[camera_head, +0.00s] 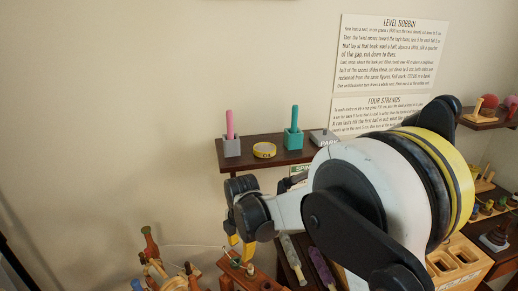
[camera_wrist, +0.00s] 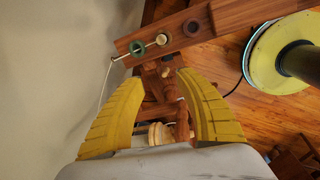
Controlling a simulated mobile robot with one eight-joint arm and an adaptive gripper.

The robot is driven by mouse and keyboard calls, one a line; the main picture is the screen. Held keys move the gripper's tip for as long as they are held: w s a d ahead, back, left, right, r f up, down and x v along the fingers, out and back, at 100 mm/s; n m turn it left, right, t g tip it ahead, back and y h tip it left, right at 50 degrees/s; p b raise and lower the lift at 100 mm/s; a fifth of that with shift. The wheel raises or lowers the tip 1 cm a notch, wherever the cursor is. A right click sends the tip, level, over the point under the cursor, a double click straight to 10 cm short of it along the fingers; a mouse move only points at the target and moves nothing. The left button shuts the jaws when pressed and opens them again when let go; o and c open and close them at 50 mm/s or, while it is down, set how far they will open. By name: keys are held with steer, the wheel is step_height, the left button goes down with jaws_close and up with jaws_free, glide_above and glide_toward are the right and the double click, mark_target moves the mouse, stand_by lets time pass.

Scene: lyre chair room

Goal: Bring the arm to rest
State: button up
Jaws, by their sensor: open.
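My gripper (camera_head: 241,247) hangs at the lower middle of the head view, at the end of my white and black arm. In the wrist view its two yellow fingers (camera_wrist: 157,98) stand wide apart with nothing held between them. Beyond and below the fingers is a wooden rack (camera_wrist: 215,20) with a green ring (camera_wrist: 137,48) and a thin metal hook at its end. I cannot tell how far the fingertips are from the wooden parts. My arm hides much of the shelves on the right.
A dark wall shelf (camera_head: 270,156) holds a pink peg in a grey block (camera_head: 231,145), a yellow tape roll (camera_head: 264,150) and a teal peg block (camera_head: 293,139). Wooden turned pieces (camera_head: 151,245) stand at lower left. Wall signs (camera_head: 392,55) hang above. The left wall is bare.

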steer(key=s+d+r+m+t, duration=0.1)
steer(key=s+d+r+m, duration=0.3)
steer(key=d+r+m, duration=0.35)
steer(key=s+d+r+m+t, duration=0.2)
steer(key=s+d+r+m, duration=0.35)
steer(key=d+r, duration=0.25)
steer(key=s+d+m+t, duration=0.2)
steer(key=s+d+m, duration=0.7)
steer(key=s+m, duration=0.3)
steer(key=shift+s+d+r+m+t+h, duration=0.2)
steer(key=shift+d+r+m+t+h, duration=0.1)
steer(key=shift+r+m+h, duration=0.15)
